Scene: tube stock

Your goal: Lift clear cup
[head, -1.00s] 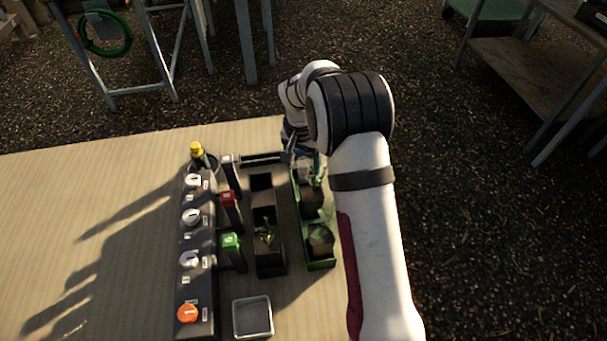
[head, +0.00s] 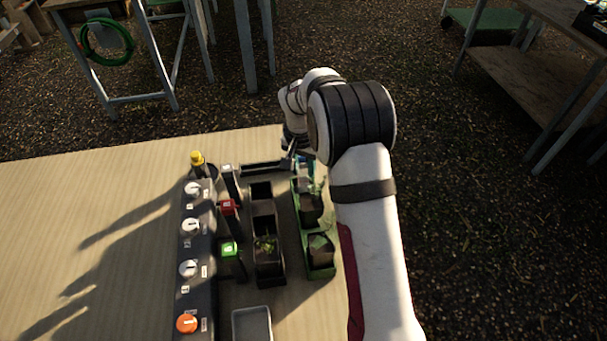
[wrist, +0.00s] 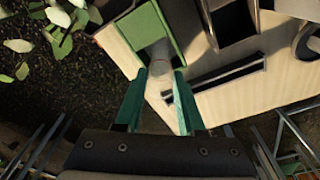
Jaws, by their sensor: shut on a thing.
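The clear cup (wrist: 158,75) is a pale, see-through shape in the wrist view, between the teal fingertips of my gripper (wrist: 160,80). My gripper is shut on it, near the end of the green tray (wrist: 151,27). In the head view my gripper (head: 304,160) is at the far end of the green tray (head: 321,272), partly hidden by my arm.
Dark pots with seedlings (head: 320,250) sit in the green tray. Left of it are a black planter (head: 270,275), red (head: 228,207) and green-topped (head: 229,248) holders, and a black strip with knobs (head: 190,250). A grey dish (head: 252,325) is in front. The left table is clear.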

